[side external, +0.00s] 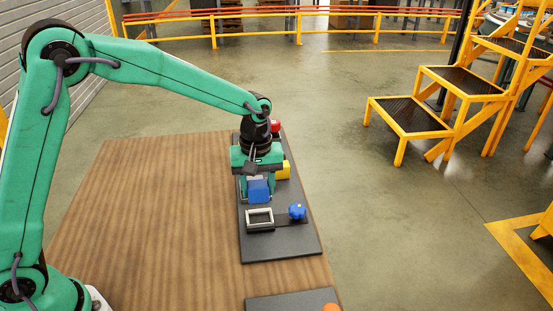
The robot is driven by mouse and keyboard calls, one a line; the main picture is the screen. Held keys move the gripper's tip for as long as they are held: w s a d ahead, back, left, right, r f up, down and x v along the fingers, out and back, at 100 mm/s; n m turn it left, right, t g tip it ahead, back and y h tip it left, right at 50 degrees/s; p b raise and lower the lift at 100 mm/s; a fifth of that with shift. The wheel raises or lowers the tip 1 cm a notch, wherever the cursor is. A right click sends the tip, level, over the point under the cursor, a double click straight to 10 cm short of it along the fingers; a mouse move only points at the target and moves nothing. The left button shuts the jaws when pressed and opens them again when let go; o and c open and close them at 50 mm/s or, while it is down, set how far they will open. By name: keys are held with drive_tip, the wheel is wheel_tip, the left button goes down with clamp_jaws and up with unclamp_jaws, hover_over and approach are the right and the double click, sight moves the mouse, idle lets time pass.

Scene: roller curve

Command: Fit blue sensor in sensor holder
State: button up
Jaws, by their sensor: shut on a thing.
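The blue sensor (258,191) is a blue block held under my gripper (257,183). My gripper is shut on it, above the dark plate (280,247) and just behind the sensor holder. The sensor holder (260,217) appears to be the light-rimmed rectangular frame with a dark opening, on the plate's front half. The sensor looks apart from the frame; its exact height above the plate is hard to tell. My gripper hides part of the plate behind it.
A blue knob (297,211) stands right of the frame. Another dark plate (283,301) with an orange part (331,307) is at the front edge. The wooden table (150,210) is clear at left.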

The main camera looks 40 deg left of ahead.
drive_tip(key=shift+f, duration=3.2)
drive_tip(key=shift+f, duration=0.35)
drive_tip(key=o, duration=1.1)
drive_tip(key=shift+c, duration=0.7)
drive_tip(key=shift+r, duration=0.1)
drive_tip(key=shift+r, duration=3.4)
